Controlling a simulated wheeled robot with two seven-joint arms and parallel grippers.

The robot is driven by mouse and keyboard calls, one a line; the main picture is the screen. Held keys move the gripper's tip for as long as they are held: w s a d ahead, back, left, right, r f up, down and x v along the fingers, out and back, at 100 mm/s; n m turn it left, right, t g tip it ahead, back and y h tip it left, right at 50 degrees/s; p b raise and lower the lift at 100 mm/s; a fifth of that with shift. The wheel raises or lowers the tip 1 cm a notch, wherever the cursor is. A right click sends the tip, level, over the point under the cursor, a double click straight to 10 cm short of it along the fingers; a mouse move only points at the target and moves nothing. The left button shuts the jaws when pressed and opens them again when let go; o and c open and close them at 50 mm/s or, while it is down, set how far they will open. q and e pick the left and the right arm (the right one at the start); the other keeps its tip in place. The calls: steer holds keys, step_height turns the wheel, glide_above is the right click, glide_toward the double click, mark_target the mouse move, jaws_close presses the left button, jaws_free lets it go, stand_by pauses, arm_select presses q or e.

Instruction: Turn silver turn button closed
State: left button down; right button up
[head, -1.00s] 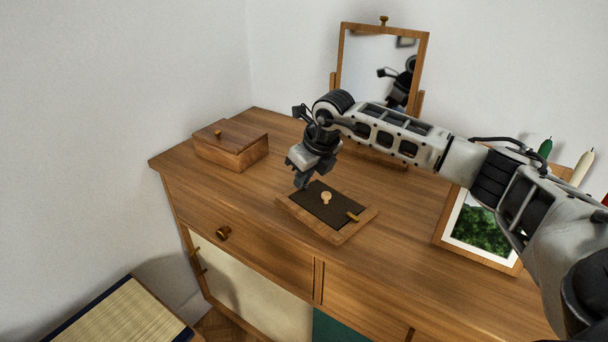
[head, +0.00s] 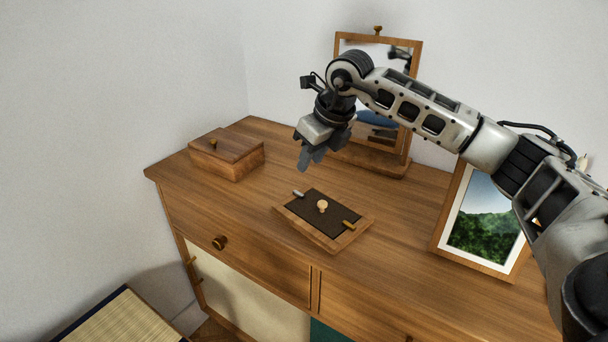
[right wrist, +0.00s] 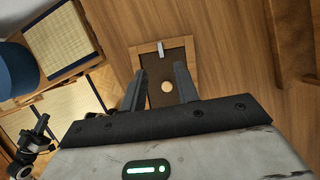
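A wooden frame (head: 348,239) holding a dark panel (head: 325,221) with a round pale knob (head: 322,206) lies on the dresser top. The small silver turn button (head: 298,194) is at the frame's far-left short edge. It points across that edge, its inner end seemingly over the panel; it also shows in the right wrist view (right wrist: 160,47). A brass turn button (head: 349,225) lies across the opposite edge. My right gripper (head: 310,160) hovers above and behind the silver button, apart from it. Its fingers are open and empty in the right wrist view (right wrist: 160,84).
On the dresser top (head: 225,195) stand a wooden box (head: 235,165) at left, a tilting mirror (head: 400,148) behind and a framed picture (head: 480,225) at right. The wood around the panel frame is clear.

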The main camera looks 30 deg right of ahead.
steer(key=v, duration=0.6)
steer(key=shift+r, duration=0.25)
steer(key=shift+s, duration=0.1)
